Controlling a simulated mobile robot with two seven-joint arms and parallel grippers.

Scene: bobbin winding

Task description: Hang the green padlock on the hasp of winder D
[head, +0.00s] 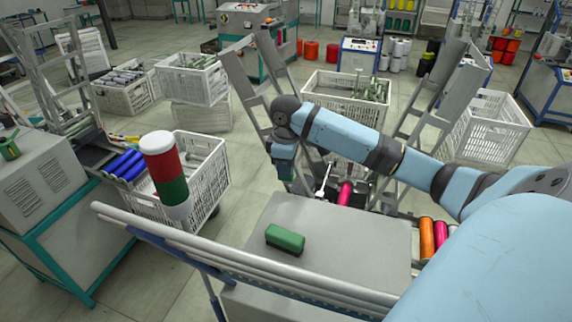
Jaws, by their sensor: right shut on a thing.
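My right arm comes in from the right, and its wrist points down behind the grey cabinet top (335,225). My right gripper (287,176) is small and dark here. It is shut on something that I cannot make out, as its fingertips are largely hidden. A green block (285,239) lies on the grey cabinet top; I see no shackle on it and cannot tell if it is the padlock. A small green piece (9,148) sits on the grey machine (40,185) at the left. I cannot make out a hasp or a letter D. My left gripper is out of view.
A red, green and white signal lamp (165,172) stands at the left of the rail (240,258). A magenta bobbin (345,192) is near the gripper; orange and red bobbins (427,238) are at the right. White crates (345,95) stand behind.

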